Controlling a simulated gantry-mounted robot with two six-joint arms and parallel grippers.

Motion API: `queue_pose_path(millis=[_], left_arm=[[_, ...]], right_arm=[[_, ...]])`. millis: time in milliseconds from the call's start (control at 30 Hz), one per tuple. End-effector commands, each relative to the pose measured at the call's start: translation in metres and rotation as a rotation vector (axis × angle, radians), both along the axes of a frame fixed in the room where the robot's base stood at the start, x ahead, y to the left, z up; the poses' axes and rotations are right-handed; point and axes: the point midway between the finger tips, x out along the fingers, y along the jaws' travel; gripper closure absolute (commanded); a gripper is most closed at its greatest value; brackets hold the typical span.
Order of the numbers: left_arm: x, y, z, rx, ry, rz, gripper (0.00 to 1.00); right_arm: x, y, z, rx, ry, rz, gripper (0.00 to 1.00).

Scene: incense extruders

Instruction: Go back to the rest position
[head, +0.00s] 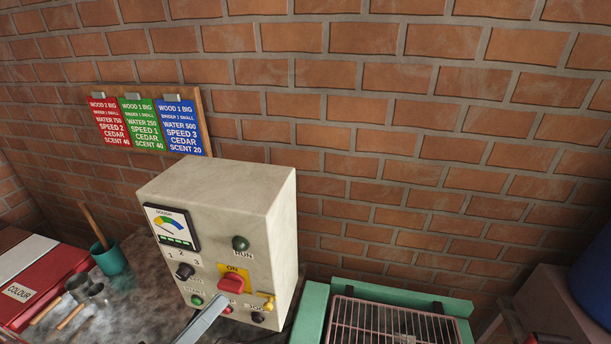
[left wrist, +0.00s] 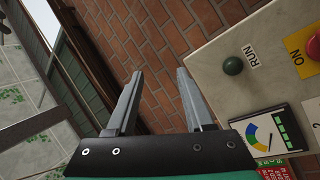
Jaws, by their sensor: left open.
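My left gripper (head: 207,316) shows in the head view as a grey finger at the bottom edge, in front of the lower part of the cream control box (head: 215,190). In the left wrist view both grey fingers of the left gripper (left wrist: 158,72) stand apart with nothing between them. The box's face, with the green RUN lamp (left wrist: 232,66), lies to the right of the fingers there. The finger hides part of the box's lower row of controls in the head view. I see no right gripper.
The box carries a meter (head: 171,227), a red switch (head: 231,283) and a yellow key-like part (head: 264,300). A teal cup (head: 110,259) and a red case (head: 50,285) stand left. A green-framed rack (head: 314,308) stands right. Three coloured cards (head: 145,123) hang on the brick wall.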

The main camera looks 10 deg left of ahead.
Motion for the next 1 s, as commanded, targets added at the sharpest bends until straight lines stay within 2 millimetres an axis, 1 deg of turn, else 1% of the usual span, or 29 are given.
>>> queue_pose_path(millis=[33, 67, 100, 167, 200, 267, 300, 367, 400, 433, 467, 500, 533, 567, 600, 767, 800, 867, 900, 1000], left_arm=[[0.006, -0.021, 0.039, 0.083, -0.102, -0.003, 0.47], [0.009, -0.031, 0.062, 0.133, -0.162, 0.010, 0.47], [0.010, -0.044, 0.093, 0.195, -0.248, 0.036, 0.47], [0.007, -0.059, 0.137, 0.273, -0.369, 0.092, 0.47], [0.003, -0.065, 0.164, 0.315, -0.443, 0.140, 0.47], [-0.006, -0.071, 0.203, 0.366, -0.548, 0.223, 0.47], [-0.013, -0.072, 0.227, 0.396, -0.610, 0.289, 0.47], [-0.026, -0.067, 0.261, 0.435, -0.697, 0.406, 0.47], [-0.035, -0.058, 0.282, 0.462, -0.742, 0.502, 0.47], [-0.041, -0.048, 0.294, 0.487, -0.766, 0.585, 0.47], [-0.044, -0.034, 0.301, 0.516, -0.775, 0.672, 0.47], [-0.045, -0.018, 0.301, 0.564, -0.764, 0.778, 0.47], [-0.046, -0.006, 0.302, 0.605, -0.752, 0.858, 0.47], [-0.045, 0.000, 0.310, 0.655, -0.750, 0.909, 0.47], [-0.045, -0.002, 0.341, 0.646, -0.752, 0.895, 0.47], [-0.044, -0.002, 0.401, 0.644, -0.750, 0.890, 0.47], [-0.044, -0.002, 0.418, 0.643, -0.749, 0.889, 0.47], [-0.044, -0.002, 0.443, 0.643, -0.749, 0.889, 0.47], [-0.043, -0.002, 0.458, 0.642, -0.749, 0.888, 0.47], [-0.043, -0.002, 0.488, 0.643, -0.747, 0.888, 0.47]], right_arm=[[0.000, 0.000, 0.000, 0.000, 0.000, 0.000, 0.50], [0.000, 0.000, 0.000, 0.000, 0.000, 0.000, 0.50], [0.000, 0.000, 0.000, 0.000, 0.000, 0.000, 0.50], [0.000, 0.000, 0.000, 0.000, 0.000, 0.000, 0.50], [0.000, 0.000, 0.000, 0.000, 0.000, 0.000, 0.50], [0.000, 0.000, 0.000, 0.000, 0.000, 0.000, 0.50], [0.000, 0.000, 0.000, 0.000, 0.000, 0.000, 0.50], [0.000, 0.000, 0.000, 0.000, 0.000, 0.000, 0.50], [0.000, 0.000, 0.000, 0.000, 0.000, 0.000, 0.50], [0.000, 0.000, 0.000, 0.000, 0.000, 0.000, 0.50], [0.000, 0.000, 0.000, 0.000, 0.000, 0.000, 0.50], [0.000, 0.000, 0.000, 0.000, 0.000, 0.000, 0.50], [0.000, 0.000, 0.000, 0.000, 0.000, 0.000, 0.50], [0.000, 0.000, 0.008, 0.000, 0.001, 0.000, 0.50], [0.001, 0.000, 0.038, 0.000, 0.003, 0.000, 0.50], [0.000, 0.000, 0.100, 0.000, -0.002, 0.000, 0.50], [0.000, 0.000, 0.117, 0.000, -0.001, 0.000, 0.50], [0.000, 0.000, 0.142, 0.000, -0.001, 0.000, 0.50], [0.000, 0.000, 0.158, 0.000, -0.001, 0.000, 0.50], [0.000, 0.000, 0.188, 0.000, -0.001, 0.000, 0.50]])
